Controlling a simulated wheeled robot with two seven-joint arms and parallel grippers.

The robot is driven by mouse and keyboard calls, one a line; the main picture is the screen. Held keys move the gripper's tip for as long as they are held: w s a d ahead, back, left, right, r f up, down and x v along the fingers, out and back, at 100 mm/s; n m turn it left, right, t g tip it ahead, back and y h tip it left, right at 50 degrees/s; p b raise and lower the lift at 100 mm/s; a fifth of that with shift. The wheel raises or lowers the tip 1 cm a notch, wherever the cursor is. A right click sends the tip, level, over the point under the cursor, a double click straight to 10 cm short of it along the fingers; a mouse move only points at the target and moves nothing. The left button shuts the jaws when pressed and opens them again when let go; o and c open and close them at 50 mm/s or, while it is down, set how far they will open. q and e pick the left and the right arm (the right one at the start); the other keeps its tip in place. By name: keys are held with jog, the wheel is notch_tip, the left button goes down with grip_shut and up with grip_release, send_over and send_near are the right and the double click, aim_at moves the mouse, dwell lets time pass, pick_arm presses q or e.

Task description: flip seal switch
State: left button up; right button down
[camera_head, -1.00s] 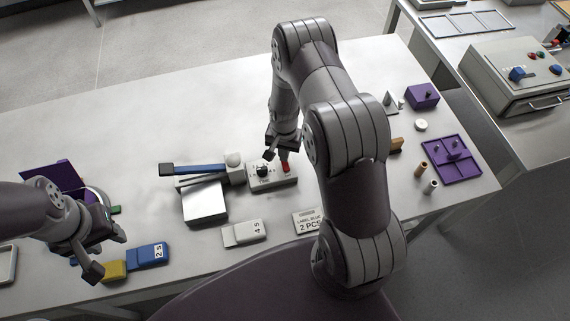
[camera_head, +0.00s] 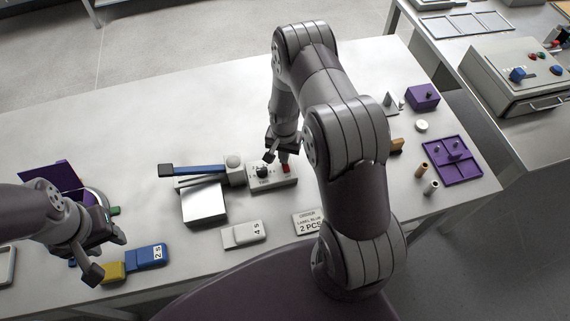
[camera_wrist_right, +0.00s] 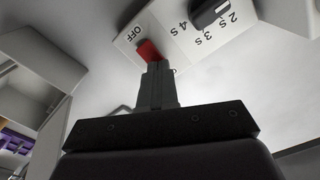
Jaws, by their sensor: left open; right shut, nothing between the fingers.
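The sealer's switch box (camera_head: 272,181) is a pale block on the table. It carries a black knob (camera_head: 263,171) and a red switch (camera_head: 285,168). In the right wrist view the red switch (camera_wrist_right: 149,51) sits beside the word OFF, and the black knob (camera_wrist_right: 207,12) is by the marks 2 s, 3 s and 4 s. My shut right gripper (camera_wrist_right: 157,70) has its tips at the red switch, seemingly touching it; nothing is between the fingers. My open left gripper (camera_head: 108,260) is empty above the table at the left, near a yellow block (camera_head: 112,272).
The sealer's blue-topped arm (camera_head: 198,170) and silver plate (camera_head: 204,203) lie left of the switch box. Cards marked 4 S (camera_head: 243,235) and 2 PCS (camera_head: 308,222) lie in front. A blue 2 S block (camera_head: 147,257) is at left, a purple tray (camera_head: 453,160) at right.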

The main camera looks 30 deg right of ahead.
notch_tip(320, 180, up, 7)
jog(key=p, duration=0.4)
jog(key=shift+f+p, duration=0.2)
jog(key=shift+p, duration=0.1)
